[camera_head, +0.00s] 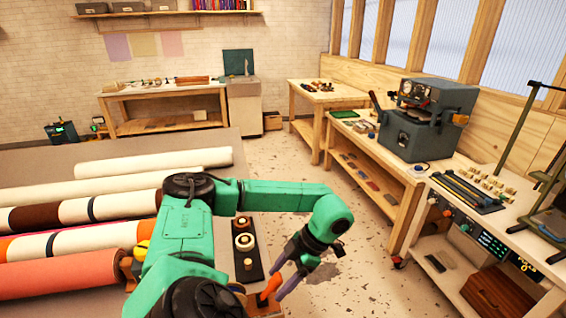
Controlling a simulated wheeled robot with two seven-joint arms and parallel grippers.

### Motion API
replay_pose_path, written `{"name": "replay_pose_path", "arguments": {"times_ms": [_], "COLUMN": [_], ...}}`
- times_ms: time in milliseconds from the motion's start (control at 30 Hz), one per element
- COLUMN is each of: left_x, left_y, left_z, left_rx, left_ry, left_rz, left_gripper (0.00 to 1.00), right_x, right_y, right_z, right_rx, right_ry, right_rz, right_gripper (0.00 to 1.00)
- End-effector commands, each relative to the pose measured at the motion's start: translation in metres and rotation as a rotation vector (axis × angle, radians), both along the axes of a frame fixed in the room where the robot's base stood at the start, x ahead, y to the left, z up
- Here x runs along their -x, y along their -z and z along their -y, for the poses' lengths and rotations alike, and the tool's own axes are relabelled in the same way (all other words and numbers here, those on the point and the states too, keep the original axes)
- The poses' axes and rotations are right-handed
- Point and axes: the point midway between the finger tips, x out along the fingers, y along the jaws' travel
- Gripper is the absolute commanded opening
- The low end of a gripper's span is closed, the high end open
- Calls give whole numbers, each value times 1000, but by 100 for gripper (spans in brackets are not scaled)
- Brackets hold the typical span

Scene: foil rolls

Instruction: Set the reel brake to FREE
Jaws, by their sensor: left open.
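My left gripper (281,282) is in the lower middle of the head view, pointing down and to the left, its two fingers apart. An orange lever-like piece (268,287) stands on a small brown block (262,304) at or between the fingertips; it may be the reel brake. I cannot tell whether the fingers touch it. No FREE marking can be read. A black strip (247,275) with pale round pieces (244,242) lies just behind it, partly hidden by my left arm. My right gripper is not in view.
Several large rolls lie on the grey table at left, including a cream roll (155,160) and a salmon roll (65,272). A wooden bench (408,188) with a dark machine (425,120) stands at right. Speckled floor (350,240) lies open between them.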

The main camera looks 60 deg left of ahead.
Motion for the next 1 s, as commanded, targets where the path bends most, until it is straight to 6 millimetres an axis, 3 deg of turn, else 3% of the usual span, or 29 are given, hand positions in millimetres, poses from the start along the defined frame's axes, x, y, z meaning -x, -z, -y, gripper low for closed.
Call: {"name": "replay_pose_path", "arguments": {"times_ms": [133, 233, 300, 467, 533, 1000], "left_x": [-8, -19, -26, -49, -54, -78], "left_y": [-11, -32, -52, -89, -84, -120], "left_z": [3, 6, 8, 15, 16, 23], "left_rx": [1, 3, 3, 0, 1, -2], "left_ry": [0, 1, 0, 1, 3, 0], "left_rz": [4, 4, 3, 6, 5, 2], "left_gripper": [70, 70, 70, 70, 70, 70], "right_x": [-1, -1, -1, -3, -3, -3], "right_y": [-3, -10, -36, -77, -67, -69], "right_z": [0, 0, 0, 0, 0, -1], "right_rx": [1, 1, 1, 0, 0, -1], "right_ry": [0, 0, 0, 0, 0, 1], "right_rz": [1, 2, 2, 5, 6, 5], "right_gripper": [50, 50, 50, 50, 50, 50]}}
